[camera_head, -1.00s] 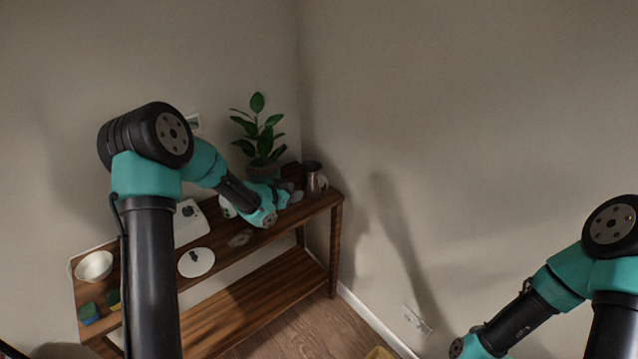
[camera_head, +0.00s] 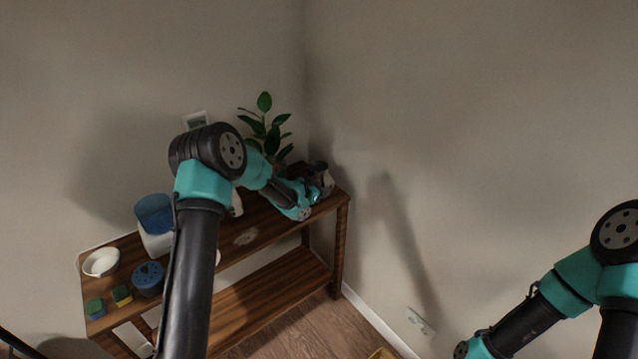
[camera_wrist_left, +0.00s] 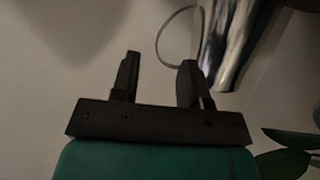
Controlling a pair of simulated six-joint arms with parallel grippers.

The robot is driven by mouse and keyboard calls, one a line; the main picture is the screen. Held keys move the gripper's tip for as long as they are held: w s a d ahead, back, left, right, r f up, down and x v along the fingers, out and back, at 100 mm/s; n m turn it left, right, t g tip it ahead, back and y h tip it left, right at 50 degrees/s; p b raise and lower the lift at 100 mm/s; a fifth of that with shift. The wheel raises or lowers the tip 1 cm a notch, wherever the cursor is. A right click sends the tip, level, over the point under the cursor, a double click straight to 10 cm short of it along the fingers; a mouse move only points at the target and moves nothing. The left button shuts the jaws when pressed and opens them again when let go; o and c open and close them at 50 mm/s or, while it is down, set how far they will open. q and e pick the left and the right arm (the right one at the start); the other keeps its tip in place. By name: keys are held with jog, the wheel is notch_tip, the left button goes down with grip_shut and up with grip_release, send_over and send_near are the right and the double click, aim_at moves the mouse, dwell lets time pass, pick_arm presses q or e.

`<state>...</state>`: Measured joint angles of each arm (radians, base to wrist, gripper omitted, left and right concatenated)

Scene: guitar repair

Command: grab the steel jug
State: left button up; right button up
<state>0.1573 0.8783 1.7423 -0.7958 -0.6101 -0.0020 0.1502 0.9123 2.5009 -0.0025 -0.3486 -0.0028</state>
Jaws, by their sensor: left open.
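The steel jug (camera_head: 319,169) stands at the right end of the wooden shelf's top, partly hidden by my left gripper. In the left wrist view the shiny jug (camera_wrist_left: 237,40) is at the upper right, its thin handle looping left. My left gripper (camera_head: 316,193) is right by the jug in the head view. I cannot tell whether the right finger touches the jug. My right arm is at the lower right; its fingers are out of frame.
A potted plant (camera_head: 268,130) stands just left of the jug; its leaves (camera_wrist_left: 290,150) show in the wrist view. The wooden shelf (camera_head: 275,227) also holds a blue-topped canister (camera_head: 153,215), a blue tin (camera_head: 148,278), a white bowl (camera_head: 101,262) and sponges (camera_head: 122,295). Walls stand close behind.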

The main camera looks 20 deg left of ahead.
aim_at(333, 186)
pick_arm(q)
jog(key=shift+w+d+f, duration=0.25)
jog(key=shift+w+d, duration=0.1)
jog(key=shift+w, duration=0.2)
jog(key=shift+x, duration=2.6)
jog(key=shift+r, duration=0.15)
jog(key=shift+c, duration=0.3)
grip_shut()
jog(key=shift+r, duration=0.1)
